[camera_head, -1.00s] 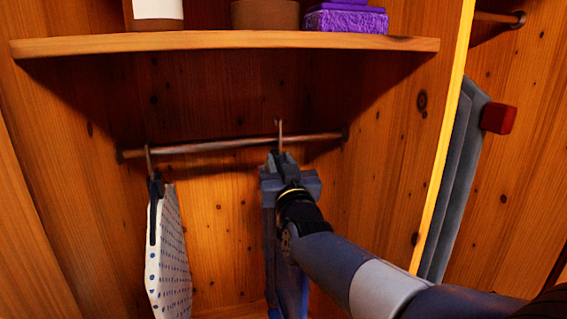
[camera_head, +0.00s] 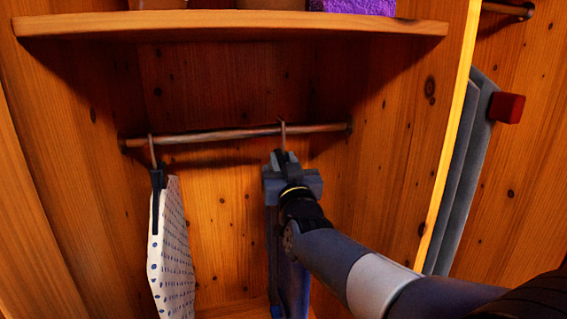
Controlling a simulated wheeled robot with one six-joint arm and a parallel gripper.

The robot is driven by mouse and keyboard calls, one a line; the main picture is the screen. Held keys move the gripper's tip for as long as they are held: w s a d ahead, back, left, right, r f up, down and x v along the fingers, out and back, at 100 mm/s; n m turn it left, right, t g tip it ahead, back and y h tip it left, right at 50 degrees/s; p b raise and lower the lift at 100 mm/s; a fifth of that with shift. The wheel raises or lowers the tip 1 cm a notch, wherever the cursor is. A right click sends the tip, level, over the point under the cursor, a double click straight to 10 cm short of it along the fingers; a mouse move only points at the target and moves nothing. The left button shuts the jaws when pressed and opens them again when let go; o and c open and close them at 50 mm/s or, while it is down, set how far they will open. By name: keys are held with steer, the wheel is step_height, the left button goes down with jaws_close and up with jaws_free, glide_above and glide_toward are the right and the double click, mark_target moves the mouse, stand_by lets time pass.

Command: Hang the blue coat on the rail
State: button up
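The rail (camera_head: 215,136) runs across the wardrobe compartment under a shelf. The blue coat (camera_head: 293,288) hangs below my gripper (camera_head: 284,160), mostly hidden behind my arm. A hanger hook (camera_head: 282,132) rises above my gripper and reaches up to the rail, right of its middle. The hook overlaps the rail in this view; I cannot tell for sure whether it bears on it. My gripper is at the top of the coat's hanger, just below the rail, and appears closed around it, though its fingertips are largely hidden.
A white spotted garment (camera_head: 172,250) hangs at the rail's left end. The shelf (camera_head: 230,22) above carries a purple box (camera_head: 355,6) and other items. A wooden divider (camera_head: 452,140) stands at the right, with a grey panel (camera_head: 463,175) beyond. The rail's middle is free.

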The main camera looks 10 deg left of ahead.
steer(key=o, duration=0.5)
steer(key=shift+o, duration=0.2)
steer(key=shift+f, duration=0.1)
steer(key=b+v, duration=0.3)
steer(key=v, duration=0.8)
steer(key=shift+r+b, duration=0.2)
steer(key=shift+b, duration=0.15)
